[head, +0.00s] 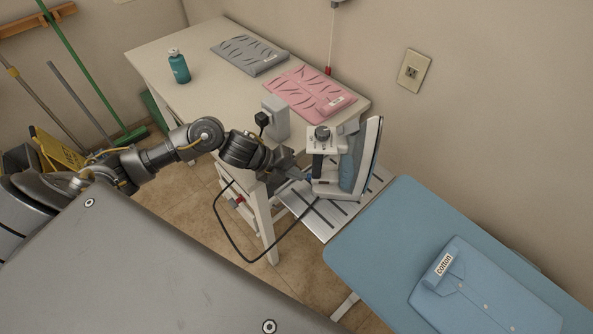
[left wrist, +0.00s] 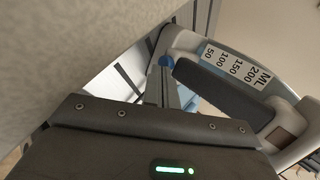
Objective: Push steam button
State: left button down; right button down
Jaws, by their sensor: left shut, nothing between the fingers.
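The white and blue iron (head: 347,165) stands upright on its heel on a slotted metal rest at the end of the blue ironing board. My left gripper (head: 303,177) is shut and empty, with its tips close against the left side of the iron, low down. In the left wrist view the iron (left wrist: 215,50) shows its dark handle and a scale marked in ML. A round blue button (left wrist: 167,61) sits on the iron right at the tips of my left gripper (left wrist: 165,73). I cannot tell whether they touch or whether the button is pressed. My right gripper is not in view.
The blue ironing board (head: 372,248) carries a folded blue shirt (head: 480,295) labelled cotton. The white table (head: 190,45) holds a teal bottle (head: 178,66), grey folded clothing (head: 249,55) and pink folded clothing (head: 310,92). A black cord (head: 235,245) loops below my left arm.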

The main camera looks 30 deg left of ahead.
dwell(0.3)
pick_arm(q)
jog(key=shift+w+d, duration=0.1)
jog(key=shift+d, duration=0.05)
jog(key=shift+w+d, duration=0.5)
jog(key=shift+d, duration=0.4)
